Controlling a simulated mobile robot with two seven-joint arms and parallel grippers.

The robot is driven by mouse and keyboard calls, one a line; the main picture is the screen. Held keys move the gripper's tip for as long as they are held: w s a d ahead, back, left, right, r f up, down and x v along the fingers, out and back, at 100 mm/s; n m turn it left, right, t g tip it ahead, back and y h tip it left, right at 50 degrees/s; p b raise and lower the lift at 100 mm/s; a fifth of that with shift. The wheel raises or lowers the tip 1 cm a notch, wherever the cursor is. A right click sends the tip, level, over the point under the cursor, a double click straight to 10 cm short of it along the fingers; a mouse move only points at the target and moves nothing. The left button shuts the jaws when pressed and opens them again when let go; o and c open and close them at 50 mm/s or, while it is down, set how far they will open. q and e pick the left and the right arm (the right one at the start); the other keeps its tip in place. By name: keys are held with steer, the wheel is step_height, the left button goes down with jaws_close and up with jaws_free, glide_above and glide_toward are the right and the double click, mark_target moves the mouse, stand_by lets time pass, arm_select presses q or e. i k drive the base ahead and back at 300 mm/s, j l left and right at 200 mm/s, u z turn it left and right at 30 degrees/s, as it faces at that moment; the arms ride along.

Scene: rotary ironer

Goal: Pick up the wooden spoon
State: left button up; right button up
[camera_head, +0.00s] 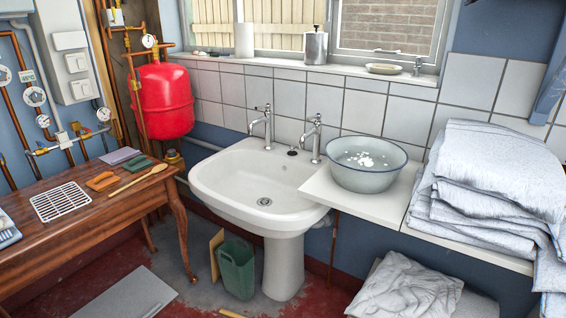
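The wooden spoon (138,179) lies on the wooden table (75,238) at the left, near the table's far right corner. Its bowl end points up and to the right, close to the table edge, and its thin handle runs down and to the left. Nothing touches it from above. Neither of my grippers shows in the head view.
An orange block (101,181), a green block (137,163), a grey-purple pad (119,156) and a white rack (60,201) lie near the spoon. A white sink (225,178) stands to the right. A basin (366,178) and folded linen (490,185) are farther right.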

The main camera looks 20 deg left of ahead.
mark_target(159, 168)
steer(key=u, duration=1.45)
steer(key=z, duration=0.35)
steer(key=i+j+z, duration=0.2)
steer(key=z, duration=0.15)
steer(key=i+j+z, duration=0.4)
steer(key=i+j, duration=0.15)
steer(key=i+j+z, duration=0.15)
steer(key=j, duration=0.35)
steer(key=i+j, duration=0.25)
steer(key=j, duration=0.15)
steer(key=i+j, duration=0.2)
steer(key=j, duration=0.15)
steer(key=i+j, duration=0.25)
steer(key=j, duration=0.15)
